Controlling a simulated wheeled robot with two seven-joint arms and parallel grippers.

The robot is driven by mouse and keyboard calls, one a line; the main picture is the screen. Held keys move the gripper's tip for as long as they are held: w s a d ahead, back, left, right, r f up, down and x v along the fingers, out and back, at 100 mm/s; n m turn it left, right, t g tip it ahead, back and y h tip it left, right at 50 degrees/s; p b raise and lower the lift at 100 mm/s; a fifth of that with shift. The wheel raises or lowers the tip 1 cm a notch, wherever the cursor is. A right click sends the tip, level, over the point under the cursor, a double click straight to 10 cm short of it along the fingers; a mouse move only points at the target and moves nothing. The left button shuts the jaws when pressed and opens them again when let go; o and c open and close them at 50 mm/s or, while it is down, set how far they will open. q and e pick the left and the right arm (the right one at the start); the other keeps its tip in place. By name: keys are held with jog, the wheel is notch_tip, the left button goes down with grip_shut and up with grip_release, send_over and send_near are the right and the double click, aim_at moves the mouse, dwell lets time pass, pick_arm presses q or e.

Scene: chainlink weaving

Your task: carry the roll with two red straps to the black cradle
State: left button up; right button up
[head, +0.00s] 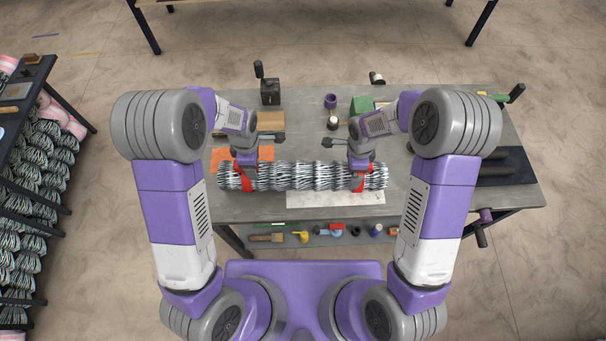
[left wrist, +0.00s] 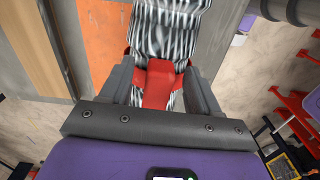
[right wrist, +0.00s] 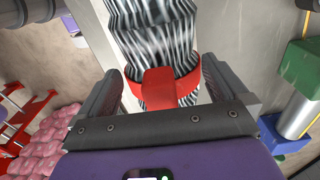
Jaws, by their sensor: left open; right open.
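The roll (head: 300,176) is a bundle of grey-white wire mesh lying across the table, with a red strap near each end. My left gripper (head: 244,178) is over the left strap; in the left wrist view its open fingers stand on both sides of the red strap (left wrist: 160,85). My right gripper (head: 358,178) is over the right strap; in the right wrist view its open fingers flank the red strap (right wrist: 160,88). The black cradle (head: 500,166) appears to be the dark piece at the table's right end.
A white sheet (head: 335,198) lies in front. A shelf of mesh rolls (head: 40,190) stands at left.

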pick_arm(q)
jog(key=shift+c, duration=0.4)
pick_arm(e)
jog(key=shift+c, duration=0.5)
pick_arm(q)
jog(key=c, duration=1)
pick_arm(e)
jog(key=c, duration=1)
pick_arm(q)
jog(key=shift+s, duration=0.1)
grip_shut()
pick_arm(e)
jog(key=shift+s, duration=0.1)
grip_shut()
pick_arm(q)
jog(key=shift+r, duration=0.15)
